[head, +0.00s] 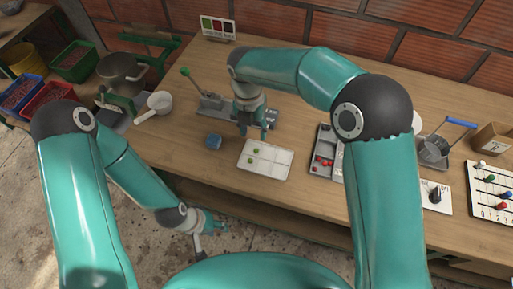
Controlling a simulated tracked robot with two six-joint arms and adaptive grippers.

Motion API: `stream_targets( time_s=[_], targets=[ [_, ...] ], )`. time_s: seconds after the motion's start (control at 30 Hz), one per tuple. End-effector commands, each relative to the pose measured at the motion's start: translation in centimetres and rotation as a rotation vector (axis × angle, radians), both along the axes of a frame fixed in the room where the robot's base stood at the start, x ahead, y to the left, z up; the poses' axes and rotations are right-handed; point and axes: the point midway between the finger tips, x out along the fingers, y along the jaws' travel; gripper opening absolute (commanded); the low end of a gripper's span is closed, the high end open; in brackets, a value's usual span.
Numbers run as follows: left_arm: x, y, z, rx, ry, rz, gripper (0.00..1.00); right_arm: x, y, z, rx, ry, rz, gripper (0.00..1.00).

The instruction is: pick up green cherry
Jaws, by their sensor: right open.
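Small green cherries lie on a white divided tray (281,163) on the wooden table; one green cherry (253,161) is in its left part and another green cherry (259,149) is just above it in the picture. My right gripper (254,135) points down, open, with its fingertips just beyond the tray's far edge, apart from the cherries. Its fingers look empty. My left gripper (216,225) is low in front of the table's near edge, away from the tray. Its fingers are too small to read.
A blue block (214,142) sits left of the tray. A grey compartment tray (324,160) with red cherries stands on the right, near my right arm. A lever device (208,101) is behind.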

Motion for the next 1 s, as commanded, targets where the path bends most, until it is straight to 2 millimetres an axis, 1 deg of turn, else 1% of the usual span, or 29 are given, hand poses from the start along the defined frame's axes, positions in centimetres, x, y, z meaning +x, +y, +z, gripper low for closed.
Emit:
stream_targets(
  time_s=[0.03,0.1,0.2,0.37,0.57,0.6,0.7,0.8,0.97,1.0],
  targets=[
    [0.0,0.0,0.2,0.0,0.0,0.0,0.4,-0.1,-0.2,-1.0,-0.003,0.004,-0.001,0.46],
    [0.0,0.0,0.3,0.0,0.0,0.0,0.4,0.0,-0.3,-1.9,-0.002,0.003,-0.003,0.46],
    [0.0,0.0,0.3,0.0,-0.001,0.0,0.4,-0.1,-0.3,-2.8,-0.001,0.001,-0.003,0.46],
    [0.0,0.0,0.6,0.0,-0.001,0.0,0.4,-0.1,-0.4,-3.5,0.0,0.001,-0.002,0.46],
    [0.0,0.0,1.8,0.0,-0.001,0.0,0.4,-0.2,-0.6,-6.1,-0.002,0.004,-0.004,0.46],
    [0.0,0.0,1.8,0.0,-0.001,0.0,0.4,-0.2,-0.7,-6.7,-0.001,0.003,-0.004,0.46],
    [0.0,0.0,1.9,0.0,-0.001,0.0,0.4,-0.2,-0.7,-7.8,0.0,0.002,-0.004,0.46],
    [0.0,0.0,1.9,0.0,-0.001,0.0,0.4,-0.1,-0.8,-8.2,0.001,0.0,-0.005,0.46],
    [0.0,0.0,1.9,0.0,-0.001,0.0,0.4,-0.1,-0.7,-8.3,0.001,-0.001,-0.005,0.46],
    [0.0,0.0,1.9,0.0,-0.001,0.0,0.4,-0.1,-0.8,-8.3,0.001,-0.001,-0.005,0.44]
  ],
)
